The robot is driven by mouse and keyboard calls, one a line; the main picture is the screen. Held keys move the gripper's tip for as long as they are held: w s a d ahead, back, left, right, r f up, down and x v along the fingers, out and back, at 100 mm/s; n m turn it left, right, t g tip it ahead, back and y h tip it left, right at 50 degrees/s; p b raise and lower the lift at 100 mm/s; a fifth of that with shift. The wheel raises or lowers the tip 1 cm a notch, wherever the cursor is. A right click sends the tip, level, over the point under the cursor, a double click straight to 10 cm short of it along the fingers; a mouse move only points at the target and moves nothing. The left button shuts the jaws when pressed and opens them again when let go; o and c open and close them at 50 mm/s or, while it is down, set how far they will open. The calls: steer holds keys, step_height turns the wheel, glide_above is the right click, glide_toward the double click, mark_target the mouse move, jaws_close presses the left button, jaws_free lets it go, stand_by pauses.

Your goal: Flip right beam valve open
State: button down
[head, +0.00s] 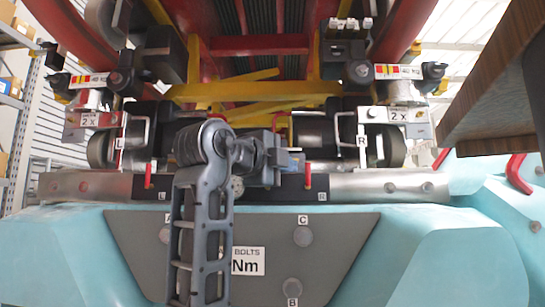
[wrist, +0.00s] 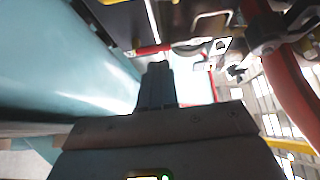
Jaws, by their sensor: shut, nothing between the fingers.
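The right beam valve has a small red handle (head: 308,174) that stands upright on the dark section of the silver beam, above an R label. In the wrist view a red handle (wrist: 150,50) lies across the picture just beyond my fingertips. My gripper (wrist: 158,66) is shut and empty, its fingers pointing at this handle; I cannot tell whether they touch it. In the head view my gripper (head: 294,160) is just left of the right handle, partly hidden by my wrist. The left valve's red handle (head: 148,174) also stands upright.
The silver beam (head: 385,186) runs across above a pale teal body (head: 440,245) with a grey plate (head: 345,235). Wheel assemblies and yellow and red frame parts crowd the space above. A brown panel (head: 495,80) hangs at the upper right. A red handle (head: 519,174) is at far right.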

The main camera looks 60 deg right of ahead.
mark_target(306, 169)
steer(key=d, duration=0.2)
steer(key=s+d+p, duration=0.1)
steer(key=d, duration=0.2)
steer(key=shift+d, duration=0.25)
steer(key=shift+d, duration=0.1)
